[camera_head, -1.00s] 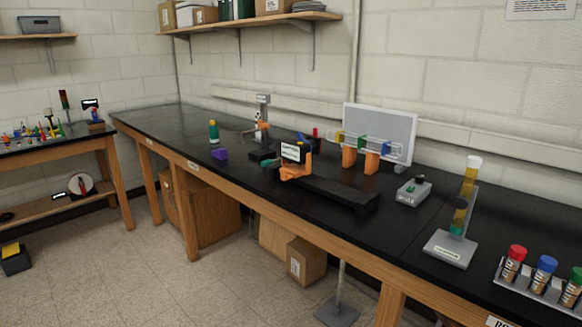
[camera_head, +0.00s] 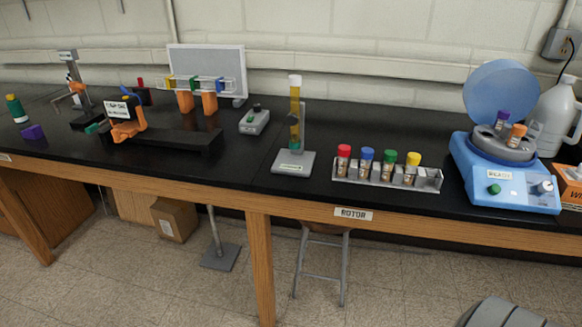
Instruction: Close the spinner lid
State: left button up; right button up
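The spinner (camera_head: 505,180) is a blue and white benchtop machine at the right of the black bench. Its round blue lid (camera_head: 507,92) stands open, tilted up at the back. Tubes with a purple cap (camera_head: 502,117) and an orange cap (camera_head: 517,132) stick up from its grey rotor. A green knob and a small label are on its front.
A rack (camera_head: 386,176) with red, blue, green and yellow capped tubes stands left of the spinner. A white jug (camera_head: 558,115) and an orange box (camera_head: 570,184) are close on its right. A stool (camera_head: 323,260) stands under the bench.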

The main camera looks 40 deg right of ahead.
aim_at(508, 85)
jog(key=z, duration=2.4)
jog(key=i+l+u, duration=0.15)
jog(key=i, duration=0.35)
jog(key=i+l+u, duration=0.15)
jog(key=i+l, duration=0.25)
jog(key=i, duration=0.1)
